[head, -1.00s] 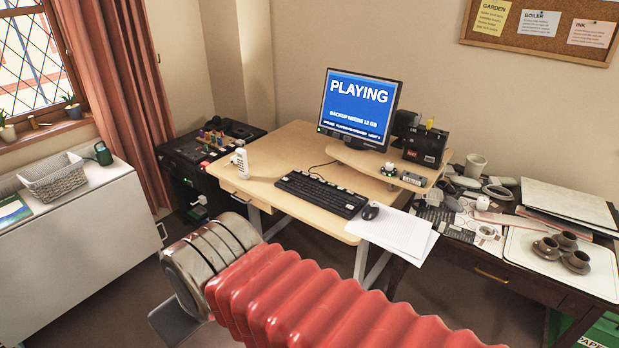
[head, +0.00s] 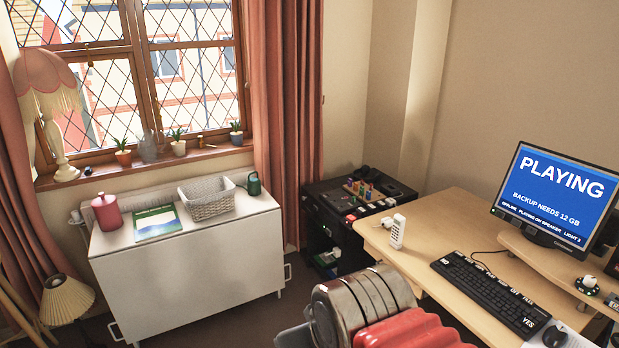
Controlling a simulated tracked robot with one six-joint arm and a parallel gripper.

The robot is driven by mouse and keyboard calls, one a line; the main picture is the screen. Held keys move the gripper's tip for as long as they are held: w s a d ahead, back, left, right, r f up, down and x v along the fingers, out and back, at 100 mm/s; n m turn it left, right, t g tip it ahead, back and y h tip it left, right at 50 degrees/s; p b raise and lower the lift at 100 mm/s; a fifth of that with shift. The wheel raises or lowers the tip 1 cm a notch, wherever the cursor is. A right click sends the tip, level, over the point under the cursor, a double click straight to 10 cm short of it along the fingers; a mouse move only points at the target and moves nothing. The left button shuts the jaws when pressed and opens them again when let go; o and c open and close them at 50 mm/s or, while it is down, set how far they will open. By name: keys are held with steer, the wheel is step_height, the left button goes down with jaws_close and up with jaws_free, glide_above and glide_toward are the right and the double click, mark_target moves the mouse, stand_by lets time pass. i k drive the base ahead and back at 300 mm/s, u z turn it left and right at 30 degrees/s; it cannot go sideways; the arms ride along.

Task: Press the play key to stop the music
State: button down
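The monitor (head: 555,197) on the desk shows "PLAYING" in white on blue, with smaller lines that include "PLAYING ON SPEAKER". A black keyboard (head: 490,291) lies in front of it, with several pale labelled keys; "NO" and "YES" can be read, but I cannot make out a play key. A white handset or remote (head: 397,232) stands on the desk's left part. My red ribbed arm with metal rings shows at the bottom, in front of the desk. My gripper's fingers do not show.
A black cabinet (head: 325,232) with coloured knobs and pale buttons stands left of the desk (head: 440,225). A white cabinet (head: 190,270) holds a basket (head: 207,199), a red canister (head: 107,212) and a green watering can (head: 254,184). A mouse (head: 555,336) lies right of the keyboard. Floor shows between the cabinets.

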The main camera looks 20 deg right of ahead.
mark_target(489, 275)
steer(key=z, duration=0.15)
steer(key=i, duration=0.75)
steer(key=z, duration=0.6)
steer(key=i, duration=0.7)
steer(key=z, duration=1)
steer(key=i, duration=0.95)
steer(key=z, duration=0.5)
